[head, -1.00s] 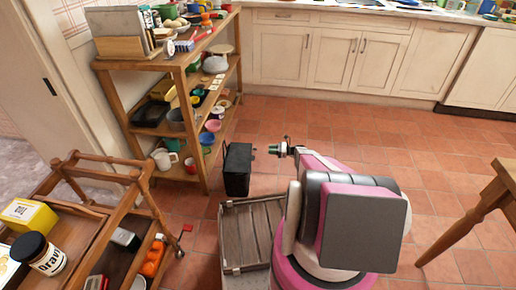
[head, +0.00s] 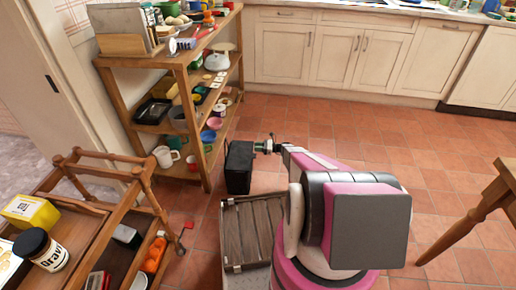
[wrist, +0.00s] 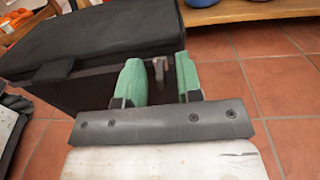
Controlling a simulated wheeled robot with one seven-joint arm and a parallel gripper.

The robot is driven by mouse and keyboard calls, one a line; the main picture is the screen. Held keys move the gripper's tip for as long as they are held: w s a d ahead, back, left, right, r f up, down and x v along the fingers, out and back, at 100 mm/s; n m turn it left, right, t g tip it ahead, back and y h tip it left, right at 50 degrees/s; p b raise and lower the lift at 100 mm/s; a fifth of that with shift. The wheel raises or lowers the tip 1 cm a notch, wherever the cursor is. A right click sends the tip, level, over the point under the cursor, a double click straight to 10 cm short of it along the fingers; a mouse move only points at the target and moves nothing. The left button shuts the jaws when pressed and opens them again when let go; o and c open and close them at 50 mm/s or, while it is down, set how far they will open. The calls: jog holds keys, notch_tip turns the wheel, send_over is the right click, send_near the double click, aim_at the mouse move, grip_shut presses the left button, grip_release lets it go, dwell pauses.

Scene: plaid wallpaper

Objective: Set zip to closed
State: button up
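A black box-like bag (head: 238,170) stands upright on the tiled floor in the head view. In the wrist view its dark lid (wrist: 100,35) and front side fill the upper left, with a small tab on the lid's front edge. A small grey-brown metal piece (wrist: 159,70), possibly the zip pull, shows at the bag's front near the right corner. My gripper (wrist: 159,64) has its two green fingers apart, with this piece seen between them. I cannot tell whether either finger touches it. In the head view my gripper (head: 268,146) is at the bag's right side.
A wooden shelf (head: 188,75) with crockery stands behind the bag to the left. A wooden trolley (head: 100,205) with jars and boxes is at the lower left. A slatted wooden crate (head: 246,235) lies in front of the bag. Floor on the right is clear up to a table leg.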

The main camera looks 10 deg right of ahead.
grip_shut()
jog(key=shift+s+a, duration=0.3)
jog(key=shift+s, duration=0.8)
jog(key=shift+s+a, duration=0.25)
jog(key=shift+s, duration=0.8)
grip_release()
jog(key=shift+w, duration=0.1)
jog(key=v, duration=1.1)
